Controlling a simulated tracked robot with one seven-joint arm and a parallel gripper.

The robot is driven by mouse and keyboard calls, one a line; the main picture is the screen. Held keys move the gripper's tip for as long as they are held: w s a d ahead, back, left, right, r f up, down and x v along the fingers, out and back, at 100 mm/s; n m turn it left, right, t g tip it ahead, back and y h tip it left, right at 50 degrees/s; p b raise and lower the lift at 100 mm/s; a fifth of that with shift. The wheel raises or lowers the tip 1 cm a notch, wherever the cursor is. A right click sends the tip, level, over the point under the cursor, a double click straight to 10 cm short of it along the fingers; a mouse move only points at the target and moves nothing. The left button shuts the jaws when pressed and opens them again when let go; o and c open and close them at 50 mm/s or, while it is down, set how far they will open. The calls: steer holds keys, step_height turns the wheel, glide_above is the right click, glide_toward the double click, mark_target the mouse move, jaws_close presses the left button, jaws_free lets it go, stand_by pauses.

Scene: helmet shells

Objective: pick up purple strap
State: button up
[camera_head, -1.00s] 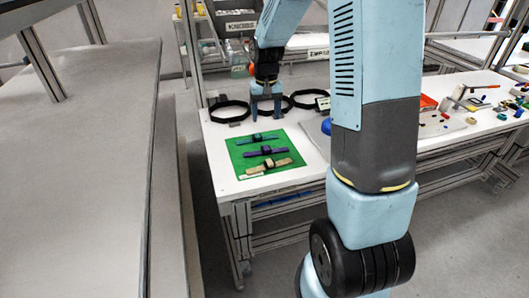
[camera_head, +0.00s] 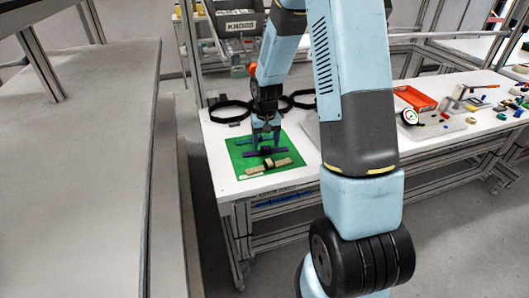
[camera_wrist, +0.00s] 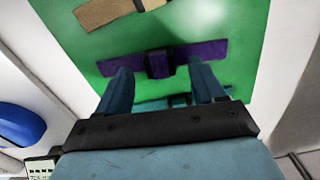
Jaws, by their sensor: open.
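The purple strap (camera_wrist: 206,52) lies on the green mat (camera_wrist: 258,80), long and flat with a raised darker block in its middle. In the head view the purple strap (camera_head: 279,151) lies between a teal strap and a tan strap, partly hidden by my gripper. My gripper (camera_head: 266,140) is over the mat near the strap. In the wrist view my gripper (camera_wrist: 162,84) is open and empty, with one finger on each side of the strap's middle block. The fingers appear above the mat; I cannot tell their exact height.
A tan strap (camera_head: 268,165) lies in front of the purple one. A teal strap (camera_head: 244,140) lies behind it, mostly covered. Black rings (camera_head: 230,111) stand at the table's back edge. A blue helmet shell (camera_wrist: 20,124) shows at the left of the wrist view.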

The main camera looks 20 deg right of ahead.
steer(key=shift+f, duration=0.85)
steer(key=c, duration=1.1)
steer(key=shift+r, duration=0.1)
